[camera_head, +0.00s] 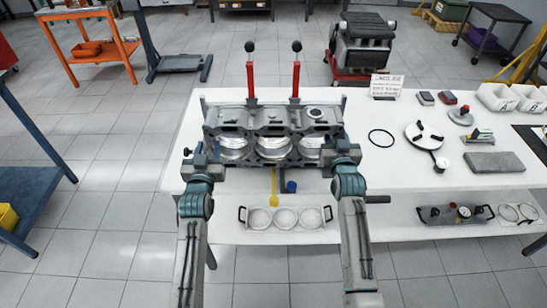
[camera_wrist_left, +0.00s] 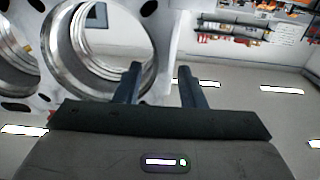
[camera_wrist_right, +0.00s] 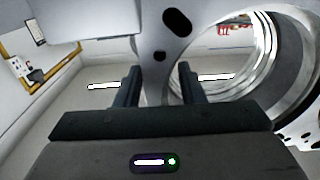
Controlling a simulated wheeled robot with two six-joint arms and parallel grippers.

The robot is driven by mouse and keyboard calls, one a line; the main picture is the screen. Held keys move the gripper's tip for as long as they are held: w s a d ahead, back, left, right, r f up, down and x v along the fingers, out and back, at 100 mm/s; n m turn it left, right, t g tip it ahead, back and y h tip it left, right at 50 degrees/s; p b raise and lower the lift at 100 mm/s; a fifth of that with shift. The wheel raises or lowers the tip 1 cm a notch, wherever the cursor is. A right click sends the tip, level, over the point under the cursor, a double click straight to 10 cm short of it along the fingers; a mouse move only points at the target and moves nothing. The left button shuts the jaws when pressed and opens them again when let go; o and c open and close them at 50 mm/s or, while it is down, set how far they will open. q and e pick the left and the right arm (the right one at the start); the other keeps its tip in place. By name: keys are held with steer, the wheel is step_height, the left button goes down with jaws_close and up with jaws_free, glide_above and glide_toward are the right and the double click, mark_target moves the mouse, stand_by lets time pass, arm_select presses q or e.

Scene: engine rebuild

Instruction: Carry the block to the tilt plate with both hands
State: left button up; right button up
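The grey engine block (camera_head: 256,131) sits near the front edge of the white table, its large round bores facing me. My left gripper (camera_head: 190,160) is at its left end, fingers spread; the left wrist view shows the block (camera_wrist_left: 165,14) past the fingertips (camera_wrist_left: 158,78). My right gripper (camera_head: 341,150) is at the right end; the right wrist view shows its spread fingers (camera_wrist_right: 158,76) with the block (camera_wrist_right: 150,35) beyond them. Contact is unclear. Two red levers (camera_head: 250,82) with black knobs stand behind the block. I cannot tell which item is the tilt plate.
Right of the block lie a black ring (camera_head: 381,138), a round plate with black clamps (camera_head: 424,134), a grey slab (camera_head: 494,162) and white bins (camera_head: 497,97). A sign (camera_head: 386,86) stands at the back. A tray with round parts (camera_head: 286,218) is on the lower shelf.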

arm_select(q)
steer(key=s, duration=0.6)
arm_select(e)
steer(key=s, duration=1.2)
arm_select(q)
steer(key=shift+s, duration=0.1)
